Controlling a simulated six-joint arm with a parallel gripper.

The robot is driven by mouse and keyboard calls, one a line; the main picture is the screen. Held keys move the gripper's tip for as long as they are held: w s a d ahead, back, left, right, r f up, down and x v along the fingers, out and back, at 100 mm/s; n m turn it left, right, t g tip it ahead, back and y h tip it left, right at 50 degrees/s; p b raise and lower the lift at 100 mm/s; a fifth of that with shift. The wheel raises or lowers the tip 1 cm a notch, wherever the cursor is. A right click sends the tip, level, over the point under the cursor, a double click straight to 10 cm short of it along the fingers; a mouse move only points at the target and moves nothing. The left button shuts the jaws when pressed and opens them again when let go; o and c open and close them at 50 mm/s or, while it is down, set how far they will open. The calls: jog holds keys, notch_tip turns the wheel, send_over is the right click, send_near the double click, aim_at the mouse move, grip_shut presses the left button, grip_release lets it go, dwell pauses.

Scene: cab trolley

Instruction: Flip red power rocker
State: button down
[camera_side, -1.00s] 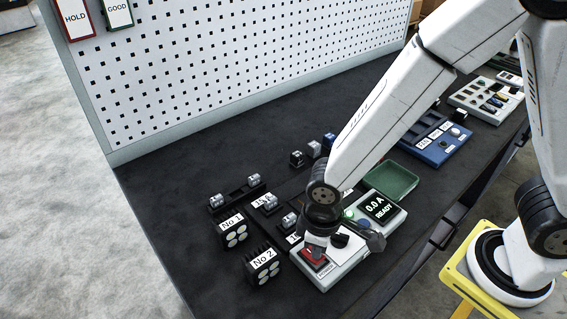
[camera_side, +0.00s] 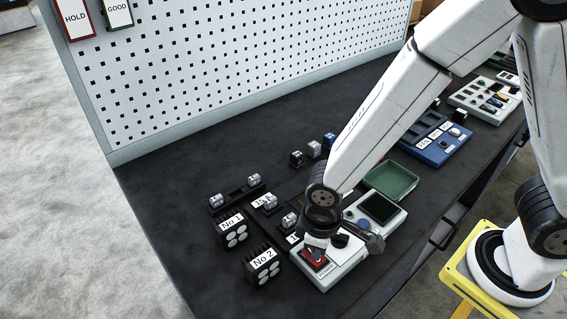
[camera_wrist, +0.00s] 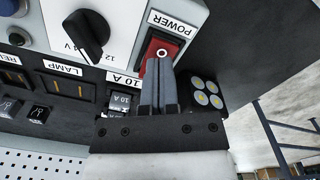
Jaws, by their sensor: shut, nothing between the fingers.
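In the side view the rocker (camera_side: 314,256) shows just in front of my gripper (camera_side: 318,244). My gripper (camera_wrist: 160,68) is shut and empty, its tips at the rocker's near edge and partly covering it. A white ring mark shows on the rocker. I cannot tell whether the tips touch it. The unit's display (camera_side: 379,208) is dark.
A black rotary knob (camera_wrist: 87,34) stands beside the rocker. Lamp blocks No 1 (camera_side: 232,228) and No 2 (camera_side: 262,264) stand to the left. A green tray (camera_side: 391,181) and a blue tray (camera_side: 438,140) lie behind. The dark bench is clear at far left.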

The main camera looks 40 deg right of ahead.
jog(key=shift+r, duration=3.3)
jog(key=shift+w+d, duration=0.2)
jog(key=shift+d, duration=0.3)
jog(key=w+d+r+m+t, duration=0.1)
jog(key=d+m, duration=0.5)
jog(key=d, duration=1)
jog(key=shift+w+d+r+t, duration=0.15)
jog(key=shift+d+t, duration=0.2)
jog(key=shift+t, duration=0.45)
